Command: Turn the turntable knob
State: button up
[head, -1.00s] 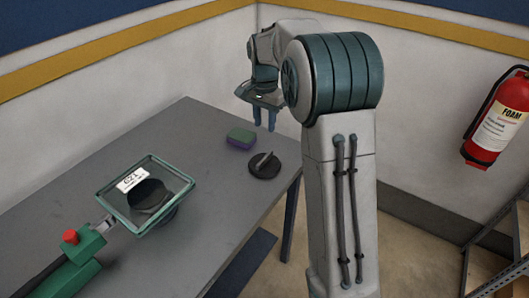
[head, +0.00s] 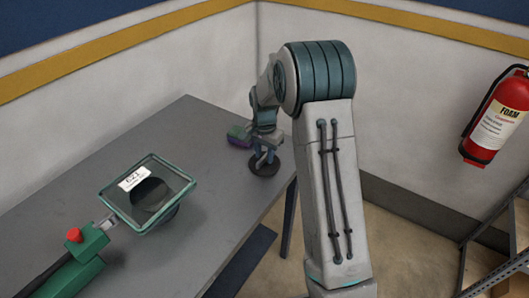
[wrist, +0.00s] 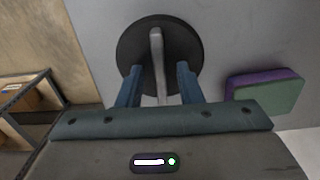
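The turntable knob (wrist: 158,28) is a dark round disc with a raised grey bar handle across it, on the grey table. In the wrist view the bar runs toward me, between the fingers of my gripper (wrist: 158,85). The two blue fingers are apart, one on each side of the bar, with gaps visible, so my gripper is open. How far down the fingers reach is hard to tell. In the head view my gripper (head: 265,160) is over the knob (head: 264,169) near the table's right edge and hides part of it.
A green and purple sponge-like block (head: 239,136) lies close beside the knob; it also shows in the wrist view (wrist: 268,92). A green-framed glass panel (head: 172,207) with a white label and a green device (head: 86,248) with a red button stand left. A fire extinguisher (head: 494,120) hangs on the wall.

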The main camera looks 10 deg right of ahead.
grip_shut()
jog(key=shift+n, duration=0.3)
jog(key=n+b, duration=0.2)
jog(key=n, duration=0.2)
jog(key=shift+n, duration=0.3)
jog(key=n+b, duration=0.1)
jog(key=n, duration=0.4)
jog(key=shift+n, duration=0.3)
jog(key=shift+r, duration=0.1)
grip_release()
